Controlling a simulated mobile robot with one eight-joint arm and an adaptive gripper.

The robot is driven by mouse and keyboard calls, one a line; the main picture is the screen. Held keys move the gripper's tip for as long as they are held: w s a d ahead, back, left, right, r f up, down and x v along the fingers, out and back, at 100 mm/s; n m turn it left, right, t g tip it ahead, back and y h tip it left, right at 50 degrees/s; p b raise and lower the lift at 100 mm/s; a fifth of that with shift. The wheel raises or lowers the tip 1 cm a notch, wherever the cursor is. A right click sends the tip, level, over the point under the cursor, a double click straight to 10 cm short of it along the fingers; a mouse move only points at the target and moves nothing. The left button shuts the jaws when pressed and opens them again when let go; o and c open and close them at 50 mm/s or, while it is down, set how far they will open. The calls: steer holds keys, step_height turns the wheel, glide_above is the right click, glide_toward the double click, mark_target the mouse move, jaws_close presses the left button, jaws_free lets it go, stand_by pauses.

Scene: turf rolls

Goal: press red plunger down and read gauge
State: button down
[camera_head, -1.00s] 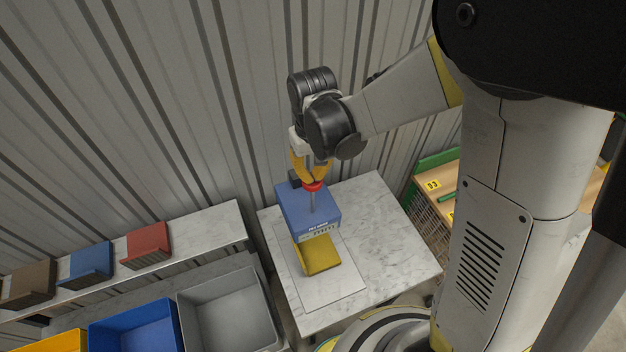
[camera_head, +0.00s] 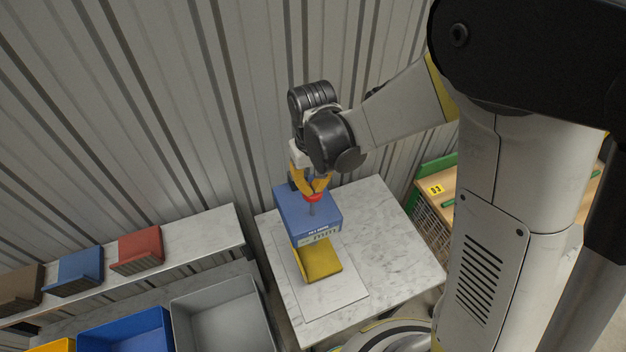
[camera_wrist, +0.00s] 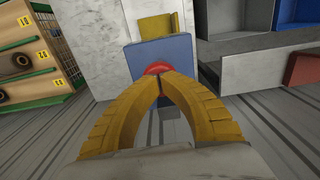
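The blue box (camera_head: 296,216) stands on the marble-topped table with a yellow piece (camera_head: 319,264) in front of and below it. A red plunger (camera_head: 313,199) on a thin metal rod rises from the top of the box, with a short length of rod showing. My gripper (camera_head: 317,188) points down onto the plunger, its yellow fingers right at the red cap. In the wrist view the two fingertips meet in front of the red cap (camera_wrist: 158,67). Small markings show on a pale front strip (camera_head: 321,236) of the box; they are too small to read.
The table (camera_head: 385,225) has free marble to the right, and a pale plate (camera_head: 335,299) lies under the box. A shelf with brown, blue and red blocks (camera_head: 138,250) and several bins (camera_head: 220,320) are at left. A rack (camera_head: 437,190) stands at right.

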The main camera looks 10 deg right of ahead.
steer(key=b, duration=0.5)
glide_above(312, 214)
steer(key=shift+f, duration=2.7)
step_height(312, 214, up, 15)
steer(key=p, duration=1)
